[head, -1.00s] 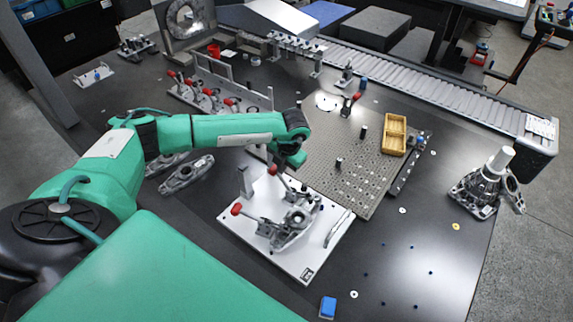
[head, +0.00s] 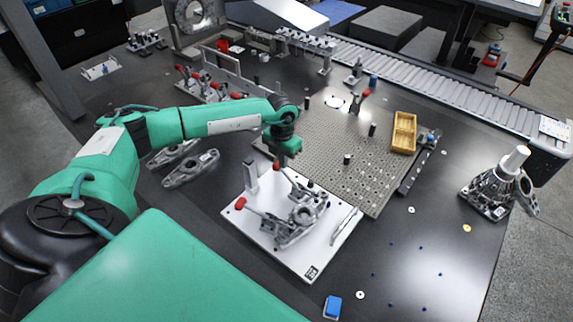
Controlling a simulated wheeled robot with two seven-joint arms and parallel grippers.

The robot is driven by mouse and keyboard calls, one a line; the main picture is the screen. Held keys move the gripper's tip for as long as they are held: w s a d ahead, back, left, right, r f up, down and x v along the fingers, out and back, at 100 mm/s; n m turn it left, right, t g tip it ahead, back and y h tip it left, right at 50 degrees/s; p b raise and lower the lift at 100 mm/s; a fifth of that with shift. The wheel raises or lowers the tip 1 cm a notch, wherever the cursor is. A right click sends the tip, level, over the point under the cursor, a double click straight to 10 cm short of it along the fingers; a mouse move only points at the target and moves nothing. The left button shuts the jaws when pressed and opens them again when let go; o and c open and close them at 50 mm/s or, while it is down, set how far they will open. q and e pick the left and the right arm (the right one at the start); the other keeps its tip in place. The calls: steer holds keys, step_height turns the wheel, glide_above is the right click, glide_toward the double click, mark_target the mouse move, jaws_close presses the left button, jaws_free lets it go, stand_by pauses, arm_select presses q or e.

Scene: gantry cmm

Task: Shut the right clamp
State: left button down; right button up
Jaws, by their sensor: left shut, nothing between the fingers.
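A white base plate (head: 310,262) bears a metal casting (head: 305,214) and two toggle clamps with red handle tips. The left clamp's red tip (head: 240,203) points to the left, low over the plate. The right clamp's red tip (head: 276,168) shows at the back of the plate, next to a grey upright post (head: 251,176). My left gripper (head: 281,158) points down just above and behind that right tip. Its fingers are small and partly hidden, with nothing seen held; whether they touch the handle cannot be told. My right gripper is out of view.
A perforated plate (head: 325,150) with short black pegs and a yellow tray (head: 403,132) lies behind. Loose metal castings (head: 191,168) lie left, under my arm. A blue block (head: 332,307) sits in front. The dark table to the right is mostly clear.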

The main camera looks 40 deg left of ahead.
mark_target(277, 162)
arm_select(q)
steer(key=shift+a+f+h+b, duration=0.7)
steer(key=shift+f+h+b, duration=0.1)
steer(key=shift+b, duration=0.05)
steer(key=shift+a+f+h+b, duration=0.35)
steer(key=shift+a+h+b, duration=0.05)
steer(key=shift+h+b, duration=0.3)
steer(key=shift+a+f, duration=0.1)
steer(key=shift+f, duration=0.05)
steer(key=shift+w+a+f+b, duration=0.1)
steer(key=shift+a+f+b, duration=0.15)
steer(key=shift+b, duration=0.2)
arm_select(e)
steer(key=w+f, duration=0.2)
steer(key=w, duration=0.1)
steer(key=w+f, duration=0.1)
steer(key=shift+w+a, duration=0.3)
arm_select(q)
steer(key=shift+a, duration=0.1)
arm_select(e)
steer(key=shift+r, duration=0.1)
